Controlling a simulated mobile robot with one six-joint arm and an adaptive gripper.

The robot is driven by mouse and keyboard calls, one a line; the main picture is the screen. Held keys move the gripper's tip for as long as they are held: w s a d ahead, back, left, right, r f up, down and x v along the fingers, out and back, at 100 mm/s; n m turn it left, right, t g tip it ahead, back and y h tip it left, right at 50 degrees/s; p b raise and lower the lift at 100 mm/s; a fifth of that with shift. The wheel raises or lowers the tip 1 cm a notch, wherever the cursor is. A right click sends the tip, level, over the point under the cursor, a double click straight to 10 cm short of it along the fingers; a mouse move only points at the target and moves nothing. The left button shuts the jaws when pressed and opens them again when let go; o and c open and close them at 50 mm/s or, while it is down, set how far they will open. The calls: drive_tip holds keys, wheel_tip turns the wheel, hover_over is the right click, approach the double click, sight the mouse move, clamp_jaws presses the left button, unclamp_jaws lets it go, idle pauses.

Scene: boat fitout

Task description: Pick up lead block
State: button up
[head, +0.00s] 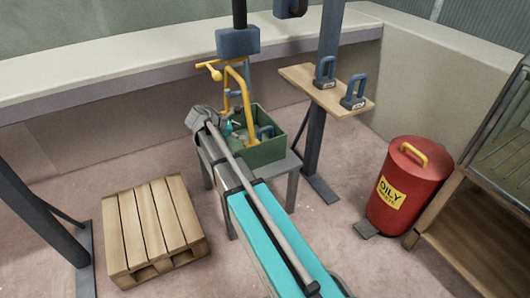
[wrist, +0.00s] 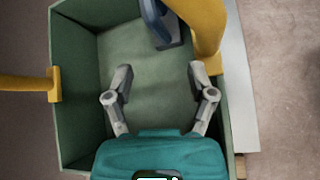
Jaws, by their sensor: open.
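A blue-grey block with a loop handle (head: 264,132) sits in the green crate (head: 268,152). Part of it also shows at the top of the wrist view (wrist: 160,28), against the crate's far side and partly cut off by the frame. Two similar blue-grey blocks, one left (head: 325,72) and one right (head: 354,92), stand on a wooden shelf. My gripper (wrist: 160,80) is open and empty over the crate, its fingers pointing towards the bare crate floor. The block lies beyond the fingertips, not between them.
Yellow bars (wrist: 207,40) rise at the crate's sides, one close to my right finger. The crate stands on a grey table (head: 291,170). A dark post and the wooden shelf (head: 300,78) are behind. A red bin (head: 405,190) and a pallet (head: 152,225) stand on the floor.

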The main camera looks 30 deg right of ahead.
sight(265, 129)
drive_tip(key=shift+w+d+f+n+g+h+b, duration=0.2)
drive_tip(key=shift+w+d+f+n+h+b, duration=0.3)
drive_tip(key=shift+d+b, duration=0.4)
drive_tip(key=shift+w+d+f+n+g+h+b, duration=0.1)
drive_tip(key=shift+w+d+n+g+h+b, duration=0.2)
drive_tip(key=shift+d+h+b, duration=0.5)
drive_tip(key=shift+w+d+f+n+g+h+b, duration=0.1)
drive_tip(key=shift+w+d+f+n+h+b, duration=0.3)
drive_tip(key=shift+d+b, duration=0.5)
drive_tip(key=shift+s+r, duration=0.1)
drive_tip(key=shift+r, duration=0.05)
drive_tip(key=shift+b+x, duration=0.35)
drive_tip(key=shift+x, duration=0.85)
drive_tip(key=shift+d, duration=0.1)
drive_tip(key=shift+b+x, duration=1)
drive_tip(key=shift+x, duration=1.5)
